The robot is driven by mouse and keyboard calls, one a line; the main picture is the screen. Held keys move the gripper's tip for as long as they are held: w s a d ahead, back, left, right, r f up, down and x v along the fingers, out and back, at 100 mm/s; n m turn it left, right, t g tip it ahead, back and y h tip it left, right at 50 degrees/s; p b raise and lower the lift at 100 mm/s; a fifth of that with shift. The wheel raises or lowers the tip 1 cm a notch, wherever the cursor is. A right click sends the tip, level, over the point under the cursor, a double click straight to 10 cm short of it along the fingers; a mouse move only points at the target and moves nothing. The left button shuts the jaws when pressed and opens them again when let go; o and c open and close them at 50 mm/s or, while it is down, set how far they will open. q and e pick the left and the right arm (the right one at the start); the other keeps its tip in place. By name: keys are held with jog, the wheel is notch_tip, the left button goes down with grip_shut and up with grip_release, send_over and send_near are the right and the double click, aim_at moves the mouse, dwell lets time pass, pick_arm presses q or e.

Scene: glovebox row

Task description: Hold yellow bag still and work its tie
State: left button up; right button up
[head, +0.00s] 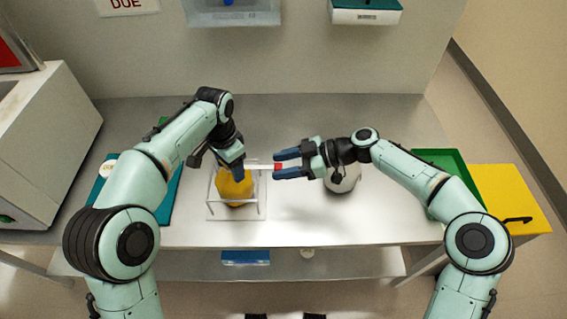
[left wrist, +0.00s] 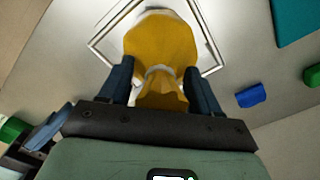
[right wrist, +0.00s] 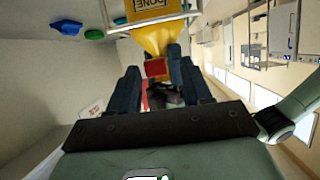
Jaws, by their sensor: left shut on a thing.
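The yellow bag (head: 233,188) stands in a clear open frame (head: 262,205) on the bench. My left gripper (head: 236,174) is at its top. In the left wrist view the fingers are on both sides of the bag's neck (left wrist: 160,98), below a pale band (left wrist: 157,70). A pale strip with a red end (head: 278,167) reaches right from the bag's top. My right gripper (head: 287,164) has its fingers apart, one on each side of the red end. The right wrist view shows the red end (right wrist: 155,68) between the fingertips, in front of the bag (right wrist: 158,38); contact is unclear.
A white round object (head: 343,180) sits just below my right wrist. A teal mat (head: 172,198) lies left, a green tray (head: 447,163) and yellow surface (head: 510,195) right. The bench front between frame and green tray is clear.

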pick_arm(q)
jog(key=shift+s+a+f, duration=0.1)
jog(key=shift+f, duration=0.35)
pick_arm(e)
jog(key=v, duration=1.2)
pick_arm(q)
jog(key=o, duration=1.4)
jog(key=shift+r, duration=0.1)
jog(key=shift+r, duration=0.1)
